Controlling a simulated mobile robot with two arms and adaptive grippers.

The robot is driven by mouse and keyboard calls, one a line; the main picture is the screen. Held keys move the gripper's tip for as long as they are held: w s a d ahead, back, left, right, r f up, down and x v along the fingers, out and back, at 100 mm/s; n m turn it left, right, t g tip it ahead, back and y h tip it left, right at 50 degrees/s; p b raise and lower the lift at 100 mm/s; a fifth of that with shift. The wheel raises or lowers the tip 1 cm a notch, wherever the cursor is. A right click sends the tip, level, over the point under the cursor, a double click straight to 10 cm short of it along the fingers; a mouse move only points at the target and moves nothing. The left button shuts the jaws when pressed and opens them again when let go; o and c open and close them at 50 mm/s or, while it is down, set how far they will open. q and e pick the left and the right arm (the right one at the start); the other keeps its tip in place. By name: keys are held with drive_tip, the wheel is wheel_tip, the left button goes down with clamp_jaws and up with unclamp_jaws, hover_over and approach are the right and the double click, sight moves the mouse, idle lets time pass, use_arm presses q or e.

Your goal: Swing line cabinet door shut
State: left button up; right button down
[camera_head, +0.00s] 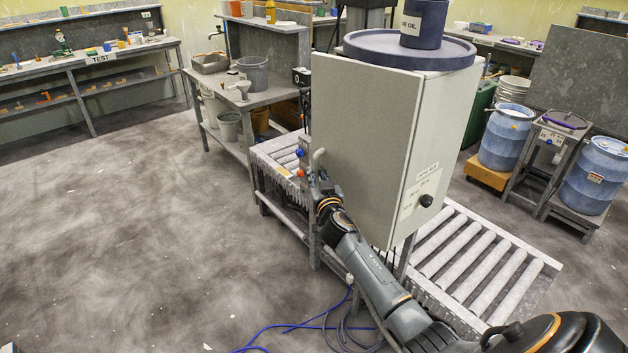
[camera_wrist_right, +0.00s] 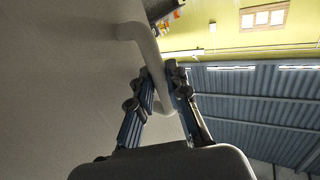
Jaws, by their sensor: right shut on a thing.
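The line cabinet (camera_head: 440,130) is a tall light grey box standing over the roller conveyor. Its door (camera_head: 362,135) is a broad plain grey panel facing front-left, with a pale bar handle (camera_head: 318,158) low near its left edge. I cannot tell whether a gap lies behind the door. My right gripper (camera_head: 319,178) is at the handle, shut on it. In the right wrist view the fingers (camera_wrist_right: 162,78) close around the lower part of the bent handle (camera_wrist_right: 151,52), beside the door panel (camera_wrist_right: 60,80). My left gripper is not in view.
A blue-grey round lid (camera_head: 410,50) and a labelled dark pail (camera_head: 424,22) sit on the cabinet. A black knob (camera_head: 426,200) sticks out of its side. Rollers (camera_head: 465,262) run below. Blue hoses (camera_head: 330,325) lie on the floor. Open floor (camera_head: 130,230) stretches left.

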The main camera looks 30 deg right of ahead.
sight(330, 170)
drive_tip(key=shift+w+d+r, duration=0.1)
drive_tip(key=shift+w+d, duration=0.15)
drive_tip(key=shift+d, duration=0.35)
drive_tip(key=shift+w+d, duration=0.2)
drive_tip(key=shift+d, duration=0.55)
drive_tip(key=shift+w+d+b, duration=0.15)
drive_tip(key=shift+d+b, duration=0.1)
drive_tip(key=shift+d, duration=0.25)
drive_tip(key=shift+w+d+b, duration=0.15)
drive_tip(key=shift+d+b, duration=0.1)
drive_tip(key=shift+d, duration=0.25)
drive_tip(key=c, duration=1.2)
unclamp_jaws()
drive_tip(key=shift+s+d, duration=0.1)
